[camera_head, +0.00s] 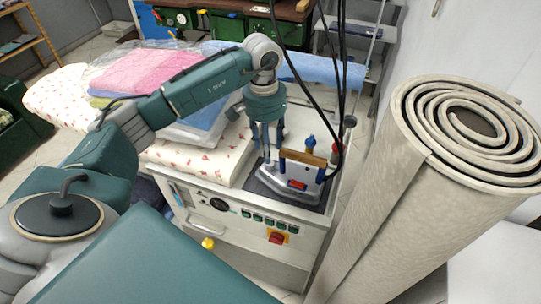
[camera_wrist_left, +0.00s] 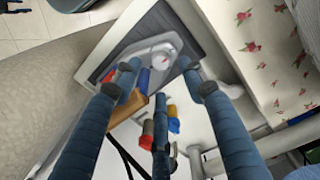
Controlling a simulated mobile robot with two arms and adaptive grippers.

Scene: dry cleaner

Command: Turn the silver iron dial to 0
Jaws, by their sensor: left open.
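The silver iron (camera_head: 292,186) with a wooden handle (camera_head: 303,157) stands on a dark pad on the ironing station, right of centre in the head view. The left wrist view shows the iron's pale round dial (camera_wrist_left: 163,58) with a small red mark; its setting is too small to read. My left gripper (camera_head: 267,157) points down at the iron's near left end, its fingers partly hiding the iron there. In the left wrist view my left gripper (camera_wrist_left: 160,78) is open, its fingers spread around the dial with nothing between them. My right gripper is out of view.
A large rolled grey carpet (camera_head: 400,200) stands close on the right. Black hoses (camera_head: 342,80) hang above the iron. Folded cloths and a pink package (camera_head: 145,70) lie on the patterned board left of it. The station front has a red switch (camera_head: 277,237).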

